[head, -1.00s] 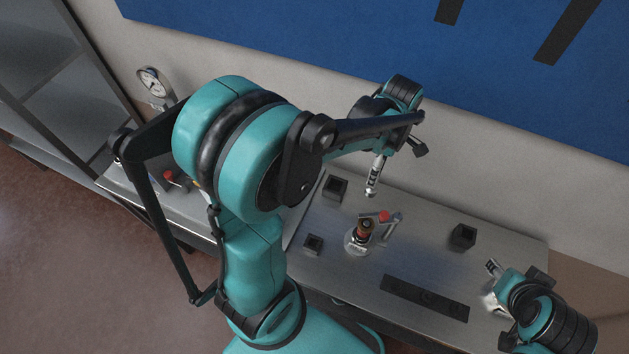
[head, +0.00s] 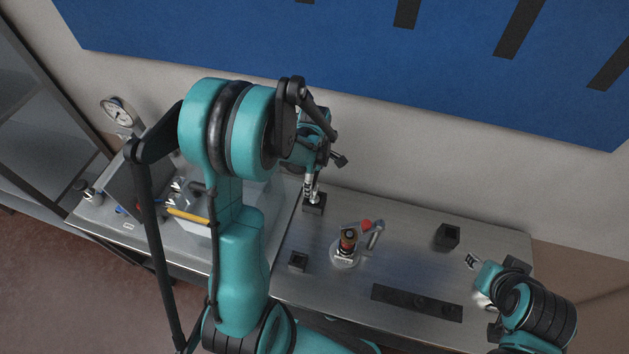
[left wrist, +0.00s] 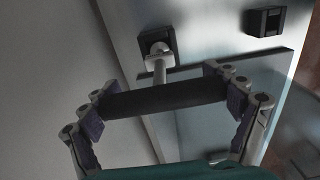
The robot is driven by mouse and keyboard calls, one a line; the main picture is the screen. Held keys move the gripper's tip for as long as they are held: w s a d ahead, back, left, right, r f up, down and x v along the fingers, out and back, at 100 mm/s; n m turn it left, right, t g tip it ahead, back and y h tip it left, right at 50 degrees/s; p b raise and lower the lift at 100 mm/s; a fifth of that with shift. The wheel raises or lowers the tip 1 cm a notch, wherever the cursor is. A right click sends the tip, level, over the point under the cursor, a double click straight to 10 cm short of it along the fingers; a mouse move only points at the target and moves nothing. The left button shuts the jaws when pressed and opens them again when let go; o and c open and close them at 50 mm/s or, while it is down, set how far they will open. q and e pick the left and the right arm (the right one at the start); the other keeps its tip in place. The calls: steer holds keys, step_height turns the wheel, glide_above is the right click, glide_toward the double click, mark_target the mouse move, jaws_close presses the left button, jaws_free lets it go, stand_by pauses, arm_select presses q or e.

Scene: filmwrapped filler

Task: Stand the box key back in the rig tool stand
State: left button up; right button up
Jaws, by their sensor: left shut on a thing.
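The box key has a dark crossbar handle (left wrist: 165,98) and a pale metal shaft (left wrist: 159,70) in the left wrist view. My left gripper (head: 314,166) is shut on the handle, which spans between its fingers. The shaft points down at a black square holder (head: 314,203), which looks like the rig tool stand and also shows in the left wrist view (left wrist: 147,37). The key's lower end overlaps the holder's mouth in both views; I cannot tell whether it is inside or just above. My right gripper (head: 471,261) is at the right end of the bench, its jaws unclear.
Other black square holders stand on the metal bench, one near the front (head: 298,261) and one to the right (head: 447,236). A fixture with a red knob (head: 346,250) stands between them. A dark slotted strip (head: 417,302) lies in front. A gauge (head: 118,112) stands at left.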

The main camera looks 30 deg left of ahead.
arm_select(q)
steer(key=shift+w+f, duration=0.1)
steer(key=shift+f, duration=0.5)
steer(key=shift+r, duration=0.1)
steer(key=o, duration=1.1)
steer(key=shift+f, duration=0.2)
steer(key=shift+r, duration=0.1)
